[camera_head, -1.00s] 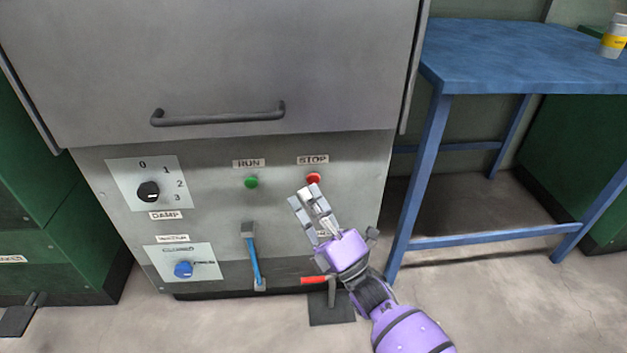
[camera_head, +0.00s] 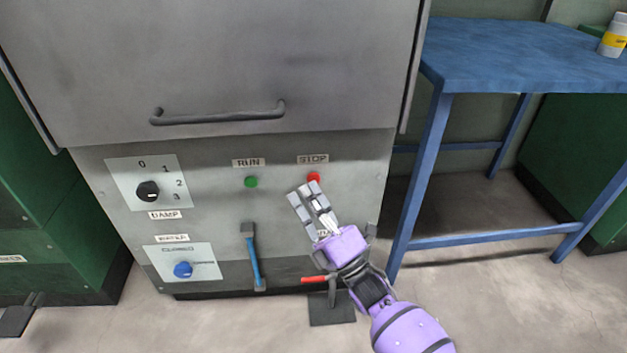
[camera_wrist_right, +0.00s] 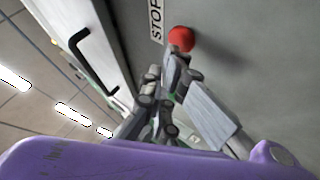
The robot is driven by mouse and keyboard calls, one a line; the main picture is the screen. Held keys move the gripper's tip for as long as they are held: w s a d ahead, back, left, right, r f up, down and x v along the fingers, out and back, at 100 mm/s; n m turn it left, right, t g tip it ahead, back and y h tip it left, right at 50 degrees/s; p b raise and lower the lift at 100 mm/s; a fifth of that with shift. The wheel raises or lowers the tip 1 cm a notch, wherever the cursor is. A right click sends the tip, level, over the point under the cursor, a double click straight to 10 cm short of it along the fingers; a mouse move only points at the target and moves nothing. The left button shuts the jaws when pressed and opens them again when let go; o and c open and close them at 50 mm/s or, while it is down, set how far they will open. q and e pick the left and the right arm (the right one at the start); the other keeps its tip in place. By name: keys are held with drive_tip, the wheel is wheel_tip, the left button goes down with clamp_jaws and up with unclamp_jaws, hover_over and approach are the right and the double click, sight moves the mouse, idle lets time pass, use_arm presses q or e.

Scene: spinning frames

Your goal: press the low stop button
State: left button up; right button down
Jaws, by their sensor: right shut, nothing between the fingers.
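The red stop button (camera_head: 314,177) sits under the STOP label (camera_head: 312,159) on the grey machine's front panel. In the right wrist view the red button (camera_wrist_right: 181,38) shows beside the STOP label, just beyond the fingertips. My right gripper (camera_head: 303,190) is shut and empty, its fingertips just below and left of the button in the head view. In the right wrist view the fingers (camera_wrist_right: 172,75) point towards the button; I cannot tell whether they touch it. My left gripper is not in view.
A green button (camera_head: 251,182) under RUN, a DAMP knob (camera_head: 148,191), a blue-handled lever (camera_head: 253,258) and a blue knob (camera_head: 183,269) are on the panel. A red-handled pedal (camera_head: 318,280) is below the gripper. A blue table (camera_head: 520,60) stands at right.

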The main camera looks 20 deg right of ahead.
idle(0.4)
drive_tip(key=shift+w+d, duration=0.15)
drive_tip(key=shift+w, duration=0.4)
drive_tip(key=shift+s, duration=0.15)
idle(0.6)
drive_tip(key=shift+s+a, duration=0.25)
drive_tip(key=shift+s, duration=0.55)
drive_tip(key=shift+s, duration=0.1)
drive_tip(key=s+p, duration=0.1)
drive_tip(key=s, duration=0.1)
drive_tip(key=s+a+p, duration=0.1)
drive_tip(key=s, duration=0.1)
drive_tip(key=shift+s+a, duration=0.2)
drive_tip(key=shift+s, duration=0.15)
idle(0.4)
